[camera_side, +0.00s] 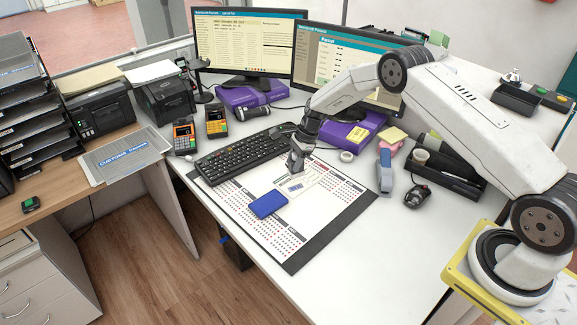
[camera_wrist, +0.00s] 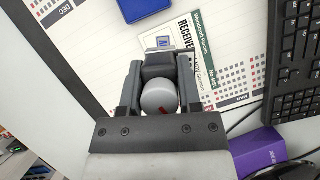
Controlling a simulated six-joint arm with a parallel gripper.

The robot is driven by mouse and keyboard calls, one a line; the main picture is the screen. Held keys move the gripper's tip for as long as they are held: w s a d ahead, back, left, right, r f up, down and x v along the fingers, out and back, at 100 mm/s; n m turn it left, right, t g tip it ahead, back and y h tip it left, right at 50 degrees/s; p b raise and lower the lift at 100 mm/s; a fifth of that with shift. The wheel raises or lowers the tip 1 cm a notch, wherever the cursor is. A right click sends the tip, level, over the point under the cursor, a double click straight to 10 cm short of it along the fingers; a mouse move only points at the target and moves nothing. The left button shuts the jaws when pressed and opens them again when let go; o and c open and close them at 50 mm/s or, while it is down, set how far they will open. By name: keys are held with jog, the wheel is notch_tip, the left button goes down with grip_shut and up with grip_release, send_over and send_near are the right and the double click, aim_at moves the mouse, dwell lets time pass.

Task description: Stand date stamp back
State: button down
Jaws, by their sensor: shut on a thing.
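My gripper (camera_side: 298,160) is over the desk calendar mat. In the wrist view, its two fingers (camera_wrist: 159,72) are shut on the date stamp (camera_wrist: 160,98), which has a rounded grey knob with a red mark and a dark body. In the side view, the stamp is mostly hidden by the fingers. Below it lies a white parcel slip (camera_side: 302,181), lettered "RECEIVED" in the wrist view (camera_wrist: 189,42), with a small blue mark on it. Whether the stamp touches the slip is hard to tell. A blue pad (camera_side: 268,204) lies on the mat, in front of the slip.
The keyboard (camera_side: 245,152) lies behind the calendar mat (camera_side: 305,251). To the right are a blue-grey stapler (camera_side: 385,172), a tape roll (camera_side: 346,156), a mouse (camera_side: 417,196) and a black tray (camera_side: 452,178). The mat's front part is clear.

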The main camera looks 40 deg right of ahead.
jog(key=shift+s, duration=0.15)
jog(key=s+a+n+g, duration=0.2)
jog(key=s+a+n, duration=0.2)
jog(key=s, duration=0.6)
jog(key=shift+s+a+f+n, duration=0.35)
jog(key=shift+a+f+n, duration=0.1)
jog(key=shift+n, duration=0.25)
jog(key=shift+d+f, duration=0.1)
jog(key=shift+f, duration=0.15)
jog(key=shift+f, duration=1.85)
jog(key=shift+f, duration=0.45)
dwell(1.8)
jog(key=shift+c, duration=1)
grip_release()
jog(key=shift+r, duration=0.1)
jog(key=v, duration=0.7)
jog(key=shift+d+r, duration=0.2)
jog(key=shift+r, duration=0.1)
